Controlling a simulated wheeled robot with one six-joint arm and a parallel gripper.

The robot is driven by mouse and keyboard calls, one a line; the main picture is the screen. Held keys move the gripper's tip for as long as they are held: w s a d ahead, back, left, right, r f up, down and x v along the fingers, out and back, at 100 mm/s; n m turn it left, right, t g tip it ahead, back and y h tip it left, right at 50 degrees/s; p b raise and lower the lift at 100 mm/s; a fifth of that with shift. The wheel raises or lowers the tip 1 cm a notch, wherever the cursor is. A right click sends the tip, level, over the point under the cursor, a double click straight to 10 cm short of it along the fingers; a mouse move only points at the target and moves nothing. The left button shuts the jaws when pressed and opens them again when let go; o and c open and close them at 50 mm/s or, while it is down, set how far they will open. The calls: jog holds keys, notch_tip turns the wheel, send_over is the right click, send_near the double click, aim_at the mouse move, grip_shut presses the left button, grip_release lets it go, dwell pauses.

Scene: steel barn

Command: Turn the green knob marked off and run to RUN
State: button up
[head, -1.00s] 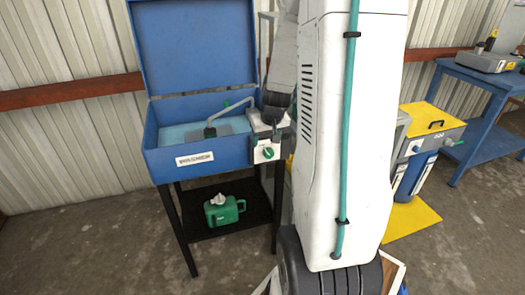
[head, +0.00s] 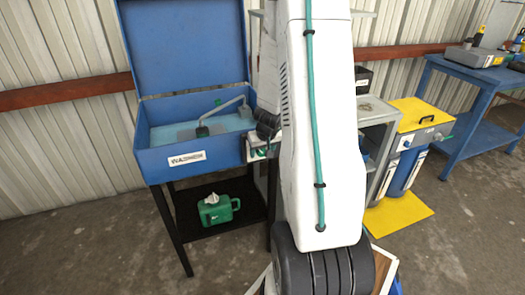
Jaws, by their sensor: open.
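The green knob (head: 263,152) sits on the small grey control box at the right front corner of the blue parts washer (head: 212,160). Only part of it shows, and its off and run marks are too small to read. My gripper (head: 264,141) is at the front of the box, just above and over the knob. It is open. Its fingers are small and partly hidden, so I cannot tell whether they touch the knob or stand around it. My white arm hides the area to the right of the box.
The washer's lid stands open, with a grey spout (head: 222,107) over its basin. A green jug (head: 219,209) stands on the black lower shelf. Right of my arm are a grey shelf unit (head: 378,112), a yellow-topped unit (head: 424,115) and a blue workbench (head: 470,75). Concrete floor is clear in front.

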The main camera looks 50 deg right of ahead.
jog(key=c, duration=1)
jog(key=shift+s+f+y, duration=0.1)
jog(key=shift+s+y, duration=0.05)
jog(key=shift+y, duration=0.35)
jog(key=t+y, duration=0.1)
jog(key=y, duration=0.1)
jog(key=m+t+y, duration=0.1)
jog(key=t+y, duration=0.1)
jog(key=shift+s+d+f, duration=0.1)
jog(key=shift+s+d, duration=0.05)
jog(key=shift+d, duration=0.25)
jog(key=shift+s+d+f+m+t+y, duration=0.15)
jog(key=shift+m+t+y, duration=0.4)
jog(key=shift+t+y, duration=0.7)
jog(key=shift+w+d+f+m+t+y, duration=0.15)
jog(key=shift+m+t+y, duration=0.4)
jog(key=shift+t+y, duration=0.7)
jog(key=shift+s+a+y, duration=0.1)
jog(key=shift+y, duration=0.3)
